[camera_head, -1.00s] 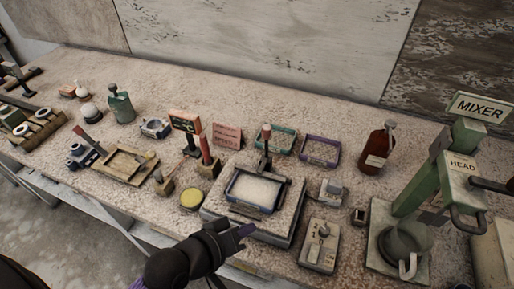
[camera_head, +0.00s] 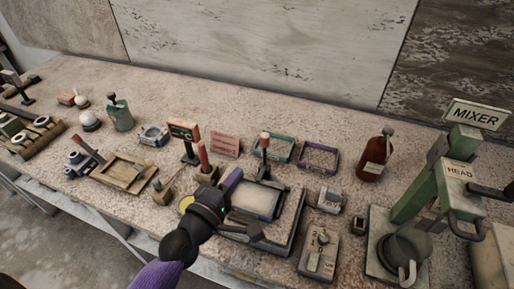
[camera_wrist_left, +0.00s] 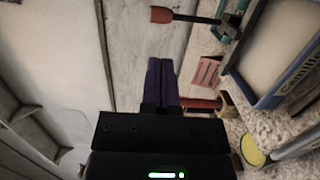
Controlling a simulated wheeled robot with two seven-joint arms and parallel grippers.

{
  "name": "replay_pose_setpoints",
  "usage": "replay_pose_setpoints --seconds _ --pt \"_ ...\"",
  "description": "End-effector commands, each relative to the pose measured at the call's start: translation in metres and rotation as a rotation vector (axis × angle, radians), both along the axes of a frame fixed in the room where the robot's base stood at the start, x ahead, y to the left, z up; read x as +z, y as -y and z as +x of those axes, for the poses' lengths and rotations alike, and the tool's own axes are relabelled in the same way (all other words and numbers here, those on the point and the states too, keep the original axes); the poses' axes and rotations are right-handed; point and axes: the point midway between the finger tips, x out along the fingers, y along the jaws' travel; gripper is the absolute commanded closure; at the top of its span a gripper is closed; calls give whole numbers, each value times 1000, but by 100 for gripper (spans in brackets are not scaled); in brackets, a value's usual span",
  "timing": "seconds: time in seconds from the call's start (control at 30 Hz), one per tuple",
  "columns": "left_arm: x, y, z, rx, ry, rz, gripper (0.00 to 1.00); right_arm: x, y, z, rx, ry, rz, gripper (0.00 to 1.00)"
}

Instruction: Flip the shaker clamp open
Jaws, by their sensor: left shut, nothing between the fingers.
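The shaker (camera_head: 291,225) is a low stone-like block with a blue-framed tray (camera_head: 279,212) of pale material on top. Its clamp lever (camera_head: 264,151) stands roughly upright at the tray's back edge, with a dark shaft and a red tip. In the left wrist view the lever's red tip (camera_wrist_left: 162,14) shows at the top, ahead of the fingers and apart from them. My left gripper (camera_head: 234,178) is shut and empty, with purple fingers over the tray's left side, left of and nearer than the lever. It hides part of the tray. The left wrist view shows its closed fingers (camera_wrist_left: 162,75).
A yellow disc (camera_head: 186,205) lies left of the shaker. A switch box (camera_head: 319,252) and the green mixer (camera_head: 427,180) stand to the right.

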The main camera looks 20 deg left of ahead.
Motion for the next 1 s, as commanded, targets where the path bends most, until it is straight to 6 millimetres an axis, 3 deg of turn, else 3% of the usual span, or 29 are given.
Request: replay_pose_setpoints --seconds 0.2,0.4,0.6,1.0 --pt "-1 10 47 0 2 -1 100 -3 0 0 0 0 -1 3" --pt "-2 16 79 -1 1 1 100 -7 1 -1 1 -2 -1 3" --pt "-2 18 90 -1 -1 1 100 -8 2 -1 0 -1 -2 3" --pt "0 18 91 -1 -9 2 100 -4 2 -1 0 -1 -3 3"
